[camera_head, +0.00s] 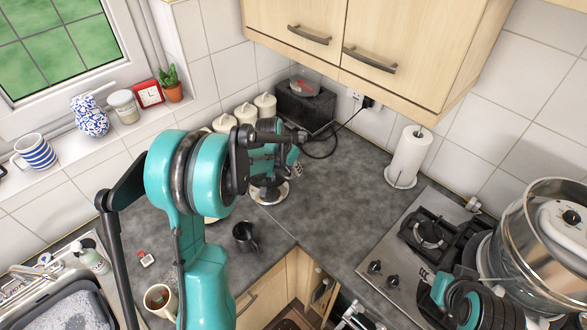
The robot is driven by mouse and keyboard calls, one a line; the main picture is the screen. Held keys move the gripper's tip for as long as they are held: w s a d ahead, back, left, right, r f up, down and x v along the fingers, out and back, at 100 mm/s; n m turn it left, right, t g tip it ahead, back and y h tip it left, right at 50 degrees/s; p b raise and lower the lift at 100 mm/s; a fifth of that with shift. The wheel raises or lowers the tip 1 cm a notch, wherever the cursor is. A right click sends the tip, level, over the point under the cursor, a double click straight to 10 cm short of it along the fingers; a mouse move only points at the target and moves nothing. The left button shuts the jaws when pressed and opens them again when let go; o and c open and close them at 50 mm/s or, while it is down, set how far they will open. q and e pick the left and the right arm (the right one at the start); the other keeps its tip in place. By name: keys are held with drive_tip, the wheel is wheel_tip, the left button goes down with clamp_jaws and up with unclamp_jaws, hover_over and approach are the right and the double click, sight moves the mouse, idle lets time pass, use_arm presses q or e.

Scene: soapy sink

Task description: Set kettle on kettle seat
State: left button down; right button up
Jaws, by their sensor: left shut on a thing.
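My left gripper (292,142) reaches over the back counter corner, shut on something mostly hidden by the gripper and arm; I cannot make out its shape. Below it a round dark piece with a pale rim (268,197) sits on the counter; it looks like the kettle seat, but its top is partly covered. I cannot clearly pick out the kettle. A pale edge shows behind my left arm near the wrist, too hidden to name. Teal and black parts of my right arm (480,305) show at the lower right by the stove; its fingers cannot be made out.
White canisters (264,106) and a dark toaster-like box (305,104) stand against the wall. A dark mug (246,236) is near the counter edge. A paper towel roll (409,157), the gas stove (392,258) and a big shiny vessel (530,245) are right. The middle counter is clear.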

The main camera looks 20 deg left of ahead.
use_arm(q)
drive_tip(key=shift+f+b, duration=2.35)
drive_tip(key=shift+f, duration=0.45)
drive_tip(key=shift+f+b, duration=0.3)
drive_tip(key=shift+b, duration=0.45)
drive_tip(key=shift+f+b, duration=0.95)
drive_tip(key=shift+f, duration=0.15)
idle(0.6)
drive_tip(key=shift+s, duration=0.1)
drive_tip(key=c, duration=1.3)
unclamp_jaws()
approach(292, 178)
wheel_tip(292, 178, down, 3)
drive_tip(key=shift+r, duration=0.2)
